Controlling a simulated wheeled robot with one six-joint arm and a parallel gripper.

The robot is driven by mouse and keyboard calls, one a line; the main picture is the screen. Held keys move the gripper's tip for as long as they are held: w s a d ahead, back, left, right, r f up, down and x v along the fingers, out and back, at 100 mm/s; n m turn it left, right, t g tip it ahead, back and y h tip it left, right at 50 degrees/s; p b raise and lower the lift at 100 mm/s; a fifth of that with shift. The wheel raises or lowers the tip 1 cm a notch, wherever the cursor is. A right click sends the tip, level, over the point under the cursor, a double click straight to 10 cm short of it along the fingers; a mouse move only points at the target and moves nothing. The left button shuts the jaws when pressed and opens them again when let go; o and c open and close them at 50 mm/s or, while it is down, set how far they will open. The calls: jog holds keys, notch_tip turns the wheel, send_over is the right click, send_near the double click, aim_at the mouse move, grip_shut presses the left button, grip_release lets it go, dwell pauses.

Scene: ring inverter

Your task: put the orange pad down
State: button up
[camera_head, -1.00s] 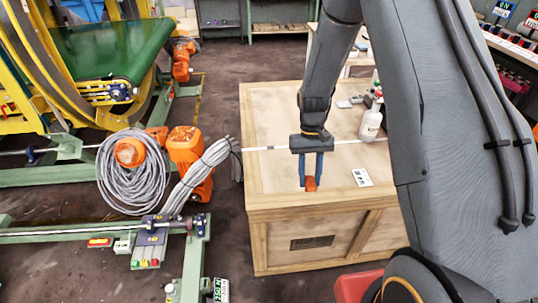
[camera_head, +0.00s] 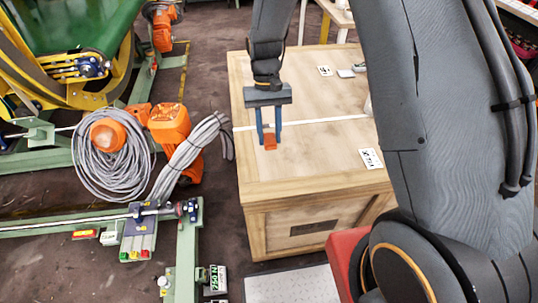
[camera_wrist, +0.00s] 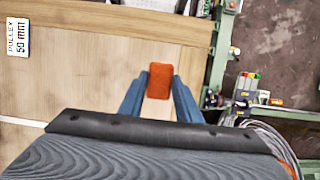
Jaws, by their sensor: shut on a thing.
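The orange pad (camera_head: 270,141) is held between the two blue fingers of my gripper (camera_head: 269,134). In the wrist view the orange pad (camera_wrist: 160,81) stands upright between the fingertips of my gripper (camera_wrist: 160,88). My gripper is shut on it and points down over the wooden crate (camera_head: 310,160), left of the middle of its top. The crate top also shows in the wrist view (camera_wrist: 90,75). I cannot tell whether the pad touches the wood or hangs just above it.
A white card (camera_head: 371,158) lies on the crate's right part, another (camera_head: 325,70) at the back. A white strip crosses the top. My arm hides the right side. Left of the crate are coiled grey cable (camera_head: 108,165), an orange motor (camera_head: 170,123) and a green frame (camera_head: 185,250).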

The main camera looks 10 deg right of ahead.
aim_at(270, 161)
jog(key=shift+f+p, duration=0.7)
jog(key=shift+f, duration=3)
jog(key=shift+f, duration=0.1)
jog(key=o, duration=0.9)
